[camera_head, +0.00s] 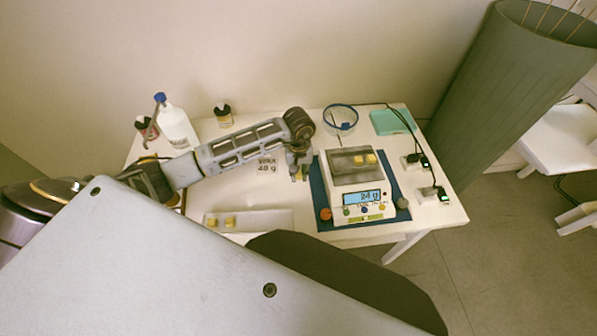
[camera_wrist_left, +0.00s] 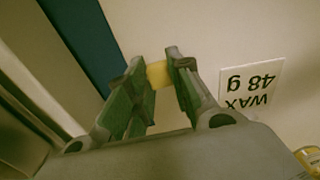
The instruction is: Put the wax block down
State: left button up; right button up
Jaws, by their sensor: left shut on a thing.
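My left gripper (camera_head: 299,175) is above the white table, just left of the scale. In the left wrist view, my left gripper (camera_wrist_left: 158,72) is shut on a small yellow wax block (camera_wrist_left: 157,75). The scale (camera_head: 357,201) stands on a blue mat (camera_head: 319,187) and its display reads 24 g. Two yellow wax blocks (camera_head: 364,159) sit on the scale's pan (camera_head: 345,166). A white tray (camera_head: 265,219) at the table's front holds two more wax blocks (camera_head: 222,222). A card (camera_head: 267,165) reads "WAX 48 g". My right gripper is not in view.
A white bottle with a blue cap (camera_head: 175,125) and small dark bottles (camera_head: 223,115) stand at the back left. A glass bowl with a blue rim (camera_head: 340,119) and a teal pad (camera_head: 392,122) lie behind the scale. Small black devices (camera_head: 416,160) with cables are at right.

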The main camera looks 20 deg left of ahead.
aim_at(299, 173)
pick_arm(q)
jog(key=shift+f, duration=0.15)
jog(key=o, duration=0.7)
jog(key=shift+o, duration=0.2)
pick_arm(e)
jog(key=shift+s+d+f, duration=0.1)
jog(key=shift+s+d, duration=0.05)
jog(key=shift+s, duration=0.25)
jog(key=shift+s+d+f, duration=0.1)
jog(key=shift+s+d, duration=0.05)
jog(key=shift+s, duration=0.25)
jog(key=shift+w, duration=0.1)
pick_arm(q)
jog(key=shift+r, duration=0.2)
notch_tip(299, 173, up, 12)
jog(key=shift+b, duration=0.3)
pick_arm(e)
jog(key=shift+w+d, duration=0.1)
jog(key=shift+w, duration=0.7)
